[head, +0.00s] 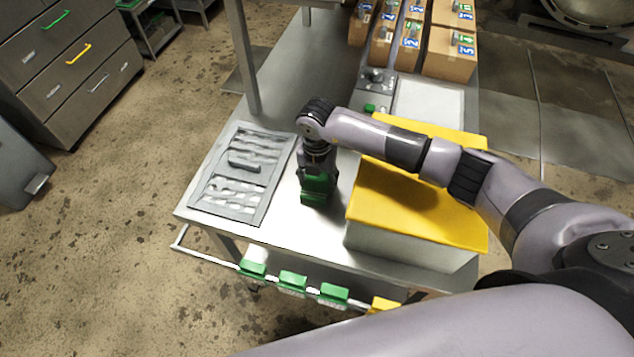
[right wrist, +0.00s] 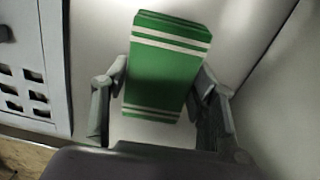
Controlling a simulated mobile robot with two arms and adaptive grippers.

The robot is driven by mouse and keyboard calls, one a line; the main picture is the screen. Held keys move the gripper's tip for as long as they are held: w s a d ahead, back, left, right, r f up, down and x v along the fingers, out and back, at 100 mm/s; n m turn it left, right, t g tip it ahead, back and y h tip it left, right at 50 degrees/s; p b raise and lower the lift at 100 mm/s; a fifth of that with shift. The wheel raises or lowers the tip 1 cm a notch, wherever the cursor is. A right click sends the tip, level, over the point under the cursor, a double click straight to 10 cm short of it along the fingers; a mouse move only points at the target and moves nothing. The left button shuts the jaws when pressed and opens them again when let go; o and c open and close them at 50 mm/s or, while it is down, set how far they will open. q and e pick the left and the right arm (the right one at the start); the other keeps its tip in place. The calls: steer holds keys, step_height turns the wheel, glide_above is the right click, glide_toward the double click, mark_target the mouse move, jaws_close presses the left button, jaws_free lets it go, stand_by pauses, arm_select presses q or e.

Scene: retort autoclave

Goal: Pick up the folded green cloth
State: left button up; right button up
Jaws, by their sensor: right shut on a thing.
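The folded green cloth (right wrist: 163,75) with white stripes shows between the two fingers of my right gripper (right wrist: 160,95) in the right wrist view. The fingers are shut on its two sides. In the head view the green cloth (head: 315,188) is below my right gripper (head: 317,172), which points down and partly covers it. The cloth is at or close above the metal table top (head: 295,222); I cannot tell whether it touches. My left gripper is not in view.
A grey slotted tray (head: 222,200) lies left of the cloth. A white box with a yellow lid (head: 400,205) stands close on the right. Green clips (head: 292,281) hang on the front rail. Cardboard boxes (head: 447,62) stand at the back.

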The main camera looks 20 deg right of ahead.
mark_target(317, 181)
steer(key=shift+r, duration=0.1)
step_height(317, 181, up, 20)
steer(key=b, duration=0.5)
steer(key=o, duration=0.5)
steer(key=c, duration=0.5)
